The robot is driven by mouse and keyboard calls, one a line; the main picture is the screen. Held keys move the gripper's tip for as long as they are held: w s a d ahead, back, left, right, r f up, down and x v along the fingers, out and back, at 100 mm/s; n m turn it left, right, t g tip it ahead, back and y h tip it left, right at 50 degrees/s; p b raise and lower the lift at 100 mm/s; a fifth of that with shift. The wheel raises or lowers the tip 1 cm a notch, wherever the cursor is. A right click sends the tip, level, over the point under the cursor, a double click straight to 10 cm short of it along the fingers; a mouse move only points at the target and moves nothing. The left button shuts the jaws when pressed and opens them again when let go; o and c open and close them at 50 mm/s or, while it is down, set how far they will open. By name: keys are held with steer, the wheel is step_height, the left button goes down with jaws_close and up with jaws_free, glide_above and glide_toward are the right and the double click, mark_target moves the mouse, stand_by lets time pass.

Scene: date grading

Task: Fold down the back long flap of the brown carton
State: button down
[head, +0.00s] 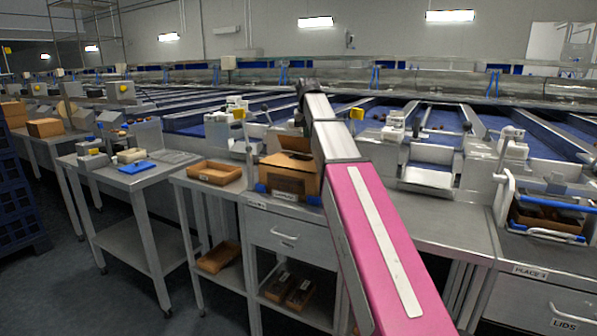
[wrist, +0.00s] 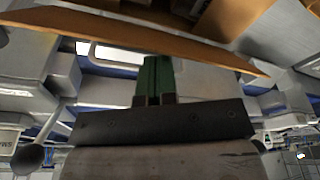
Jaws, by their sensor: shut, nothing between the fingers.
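The brown carton (head: 288,182) stands on the grey bench in the head view, left of my arm. Its top shows brown flaps, with a back flap (head: 296,144) standing up at the rear. My arm passes in front of its right side. In the wrist view, my gripper (wrist: 157,60) has its two green fingers together, with nothing between them. A long brown cardboard flap (wrist: 150,38) crosses the top of that view, just beyond the fingertips. I cannot tell whether they touch. In the head view, the fingers are hidden.
An open brown tray (head: 214,173) sits left of the carton. A side table holds a blue item (head: 137,167). Conveyor lanes and white machine parts stand close behind the carton. Bare bench (head: 435,225) lies right of my arm.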

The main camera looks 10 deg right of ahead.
steer(key=s+a, duration=0.2)
steer(key=s, duration=0.1)
steer(key=shift+s+a, duration=0.15)
steer(key=shift+s, duration=0.05)
stand_by(0.5)
steer(key=shift+f, duration=2.5)
steer(key=shift+r, duration=0.15)
step_height(320, 180, up, 11)
